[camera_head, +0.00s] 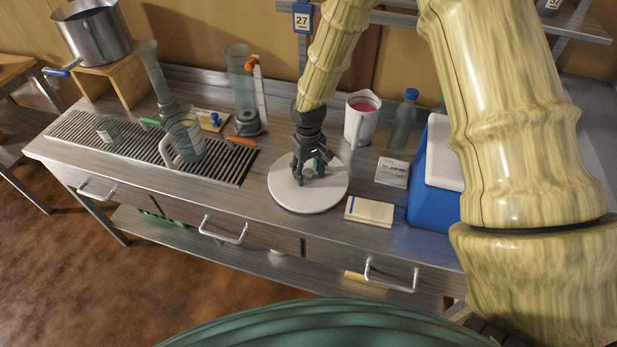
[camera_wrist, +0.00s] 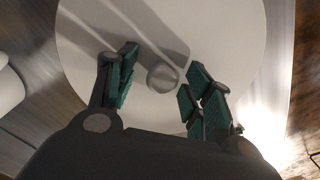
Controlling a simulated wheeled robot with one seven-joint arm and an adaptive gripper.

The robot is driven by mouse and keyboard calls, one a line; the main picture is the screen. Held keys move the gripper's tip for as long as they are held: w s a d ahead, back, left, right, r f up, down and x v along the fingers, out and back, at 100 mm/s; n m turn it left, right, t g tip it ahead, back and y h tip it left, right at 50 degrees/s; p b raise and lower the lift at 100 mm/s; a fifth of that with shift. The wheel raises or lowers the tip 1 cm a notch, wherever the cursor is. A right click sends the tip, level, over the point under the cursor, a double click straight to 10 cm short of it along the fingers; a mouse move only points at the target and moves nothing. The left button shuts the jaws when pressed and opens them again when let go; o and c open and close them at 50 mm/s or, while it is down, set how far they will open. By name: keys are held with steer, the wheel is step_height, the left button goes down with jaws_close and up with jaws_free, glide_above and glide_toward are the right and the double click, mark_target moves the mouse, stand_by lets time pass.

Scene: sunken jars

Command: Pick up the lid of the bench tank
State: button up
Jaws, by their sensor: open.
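A round white lid (camera_head: 310,198) lies flat on the metal bench in the head view, right of the slatted drain grate. In the wrist view the lid (camera_wrist: 225,35) fills most of the picture, with a small round knob (camera_wrist: 162,78) near its middle. My gripper (camera_head: 311,176) is over the lid, pointing down. In the wrist view my gripper (camera_wrist: 158,82) is open, its green-padded fingers on either side of the knob, with gaps showing between pads and knob. Whether the fingertips touch the lid cannot be told. The tank itself is not visible under the lid.
A white jug (camera_head: 359,121) with red contents stands behind the lid. A notebook (camera_head: 369,211), a label card (camera_head: 392,172) and a blue cooler (camera_head: 430,190) are to the right. A glass jug (camera_head: 186,138) stands left on the grate (camera_head: 85,130). The bench's front strip is clear.

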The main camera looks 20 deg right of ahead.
steer(key=shift+f, duration=0.15)
jaws_close()
stand_by(0.4)
